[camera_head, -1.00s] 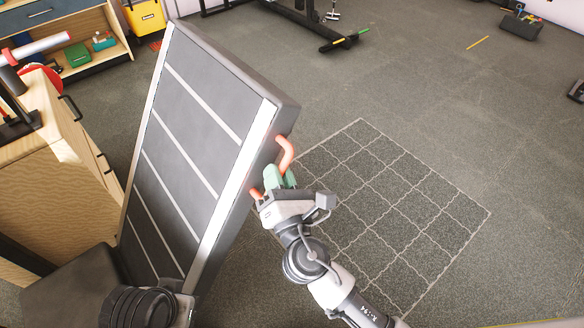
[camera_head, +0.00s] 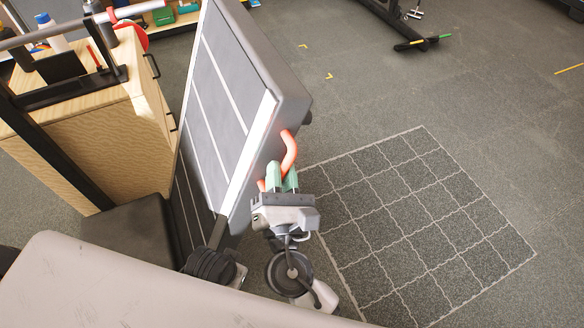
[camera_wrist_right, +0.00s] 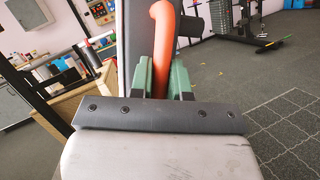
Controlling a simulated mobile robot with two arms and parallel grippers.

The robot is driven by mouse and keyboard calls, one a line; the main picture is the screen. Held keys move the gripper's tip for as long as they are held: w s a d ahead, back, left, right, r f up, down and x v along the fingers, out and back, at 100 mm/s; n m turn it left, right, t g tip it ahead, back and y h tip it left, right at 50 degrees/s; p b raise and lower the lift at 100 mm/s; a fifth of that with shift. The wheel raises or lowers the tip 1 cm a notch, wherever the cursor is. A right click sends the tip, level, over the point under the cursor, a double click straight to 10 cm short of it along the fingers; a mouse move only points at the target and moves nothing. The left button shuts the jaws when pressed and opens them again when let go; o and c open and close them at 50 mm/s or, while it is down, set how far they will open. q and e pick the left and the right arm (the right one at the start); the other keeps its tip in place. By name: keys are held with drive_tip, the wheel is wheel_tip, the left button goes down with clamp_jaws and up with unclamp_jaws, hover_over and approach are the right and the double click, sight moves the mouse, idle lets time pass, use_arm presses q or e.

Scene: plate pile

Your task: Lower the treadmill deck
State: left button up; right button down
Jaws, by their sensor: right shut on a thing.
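The treadmill deck (camera_head: 262,65) is a tall grey slab with pale lines on its belt side. It stands steeply raised and tilted, left of the middle in the head view. An orange-red curved handle (camera_head: 290,150) sticks out from its side edge. My right gripper (camera_head: 281,172), with green fingers, is shut on this handle. In the right wrist view the handle (camera_wrist_right: 162,45) rises between the green fingers (camera_wrist_right: 162,75). The treadmill's dark base (camera_head: 135,232) is at the lower left. My left gripper is not in view.
A wooden cabinet (camera_head: 110,130) with dark handles stands close at the left of the deck. A square marked with a pale grid (camera_head: 420,215) lies on the floor at the right. The grey floor there is clear. Gym equipment (camera_head: 400,20) stands at the back.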

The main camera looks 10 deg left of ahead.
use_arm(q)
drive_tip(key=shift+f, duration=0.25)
use_arm(e)
drive_tip(key=shift+s+a, duration=0.15)
drive_tip(key=shift+s, duration=0.05)
drive_tip(key=c, duration=1.1)
unclamp_jaws()
